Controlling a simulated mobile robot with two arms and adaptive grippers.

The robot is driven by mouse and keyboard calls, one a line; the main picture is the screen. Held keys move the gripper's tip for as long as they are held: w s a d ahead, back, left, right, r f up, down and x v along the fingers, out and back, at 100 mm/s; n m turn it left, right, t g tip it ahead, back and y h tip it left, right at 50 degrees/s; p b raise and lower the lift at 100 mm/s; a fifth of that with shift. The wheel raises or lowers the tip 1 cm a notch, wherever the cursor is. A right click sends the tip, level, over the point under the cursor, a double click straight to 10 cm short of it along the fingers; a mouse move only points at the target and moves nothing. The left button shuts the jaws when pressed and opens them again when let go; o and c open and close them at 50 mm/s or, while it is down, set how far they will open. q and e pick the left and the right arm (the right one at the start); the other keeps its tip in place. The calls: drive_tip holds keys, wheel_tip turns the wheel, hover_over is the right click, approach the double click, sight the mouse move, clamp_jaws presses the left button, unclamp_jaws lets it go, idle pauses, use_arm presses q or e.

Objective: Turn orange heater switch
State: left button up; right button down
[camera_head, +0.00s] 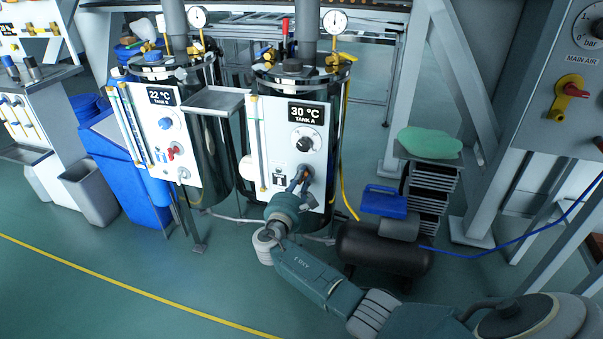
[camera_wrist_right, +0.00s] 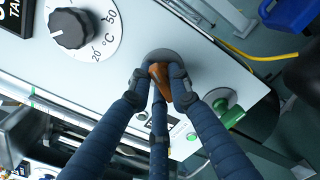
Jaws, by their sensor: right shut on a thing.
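The orange heater switch (camera_wrist_right: 158,76) sits on a grey round base on the white panel of Tank A (camera_head: 284,122). In the right wrist view it is between the fingertips of my right gripper (camera_wrist_right: 162,84), which are shut on it. Part of the switch is hidden by the fingers. In the head view my right gripper (camera_head: 300,186) is at the lower part of the panel and hides most of the switch. My left gripper is not in view.
A black temperature dial (camera_head: 304,140) is above the switch, and a green knob (camera_wrist_right: 228,112) is beside it. Tank B's panel (camera_head: 163,140) stands to the left. A black compressor (camera_head: 384,250) stands on the floor to the right. A metal tray (camera_head: 212,100) is between the tanks.

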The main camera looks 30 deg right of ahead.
drive_tip(key=shift+a+r+n+p, duration=0.1)
drive_tip(key=shift+r+n+p, duration=0.05)
drive_tip(key=shift+n+p, duration=0.95)
drive_tip(key=shift+n, duration=0.4)
drive_tip(key=n, duration=0.1)
drive_tip(key=n+p, duration=0.1)
drive_tip(key=shift+f+n+p, duration=0.2)
drive_tip(key=shift+n+p, duration=0.1)
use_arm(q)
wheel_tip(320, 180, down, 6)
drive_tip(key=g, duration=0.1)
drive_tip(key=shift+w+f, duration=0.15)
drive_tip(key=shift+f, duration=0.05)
use_arm(e)
drive_tip(key=shift+f+n, duration=0.1)
drive_tip(key=shift+n, duration=0.2)
drive_tip(key=c, duration=1.7)
unclamp_jaws()
drive_tip(key=shift+o, duration=0.2)
drive_tip(key=shift+a, duration=0.1)
drive_tip(key=v, duration=1.2)
